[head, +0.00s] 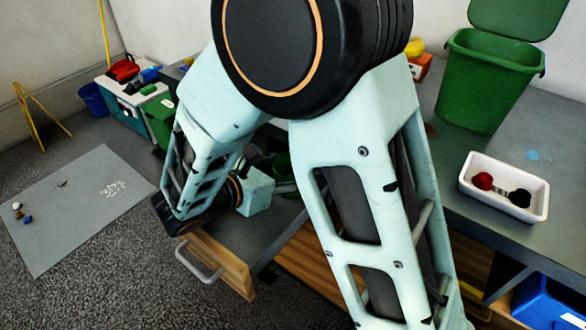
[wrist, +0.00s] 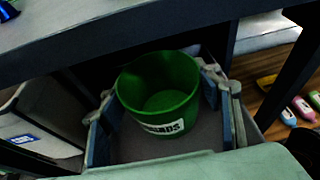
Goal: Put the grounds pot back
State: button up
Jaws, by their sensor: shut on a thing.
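The grounds pot (wrist: 158,90) is a green, open, round tub with a white label ending in "UNDS". In the wrist view it sits between the two fingers of my gripper (wrist: 163,88), which is shut on it. The inside of the pot looks empty. It is near the dark underside of a grey counter edge (wrist: 110,38). In the head view a green part of the pot (head: 283,166) shows behind my arm, which hides most of it and my fingers. What lies directly under the pot is hard to tell.
A pulled-out wooden drawer (head: 222,263) with a metal handle stands below my wrist. On the right counter are a green bin (head: 487,80) and a white tray (head: 487,205) with red and black items. A white box (wrist: 35,135) and several coloured bottles (wrist: 303,108) flank the gripper.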

jog(key=shift+f, duration=0.2)
jog(key=o, duration=1.5)
jog(key=shift+r, duration=0.1)
jog(key=shift+o, duration=0.2)
jog(key=shift+r, duration=0.15)
jog(key=p+v, duration=0.2)
jog(key=v, duration=0.5)
jog(key=shift+s+a+r, duration=0.1)
jog(key=shift+s+a, duration=0.05)
jog(key=shift+a, duration=0.05)
